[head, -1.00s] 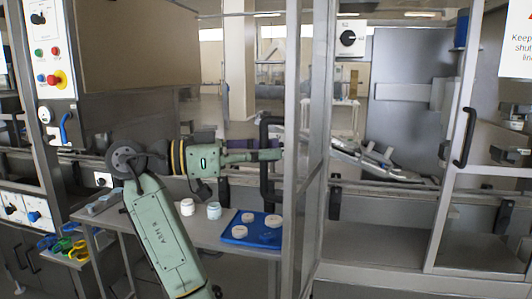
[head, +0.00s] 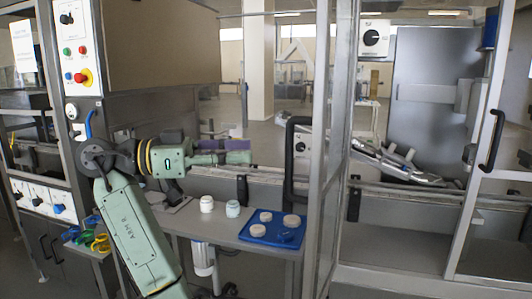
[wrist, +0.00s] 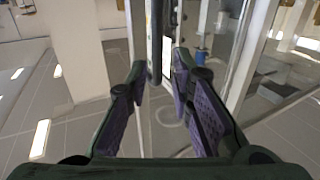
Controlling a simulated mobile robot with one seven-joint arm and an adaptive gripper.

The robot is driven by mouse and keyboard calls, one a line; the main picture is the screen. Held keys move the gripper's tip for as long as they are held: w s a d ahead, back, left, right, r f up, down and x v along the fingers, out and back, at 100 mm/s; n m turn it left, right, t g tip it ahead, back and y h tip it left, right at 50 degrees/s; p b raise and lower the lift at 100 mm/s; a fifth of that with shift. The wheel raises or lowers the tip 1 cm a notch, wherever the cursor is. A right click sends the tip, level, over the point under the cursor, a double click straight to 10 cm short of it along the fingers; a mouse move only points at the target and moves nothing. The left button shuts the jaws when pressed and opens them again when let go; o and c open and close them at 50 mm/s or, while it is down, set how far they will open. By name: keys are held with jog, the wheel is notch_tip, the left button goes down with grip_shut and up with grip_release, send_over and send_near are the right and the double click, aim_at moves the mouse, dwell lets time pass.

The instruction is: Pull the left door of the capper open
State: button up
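The capper's left door has a glazed grey frame (head: 321,150) with a black upright handle (head: 290,165) on it. I cannot tell from these views whether the door stands ajar. My gripper (head: 246,152) is left of the handle at about its mid height, pointing right, with a visible gap to it. In the wrist view my gripper (wrist: 160,66) has its fingers apart, and nothing is held between them. A dark upright bar, seemingly the handle, shows beyond the fingertips. The right door (head: 478,170) has its own black handle (head: 491,141).
Below my gripper is a grey shelf (head: 190,225) with two white jars (head: 207,203) and a blue tray (head: 253,237) holding white round pieces. A control panel (head: 79,50) with buttons stands left. Open floor shows in the wrist view.

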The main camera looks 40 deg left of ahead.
jog(key=v, duration=0.3)
dwell(0.5)
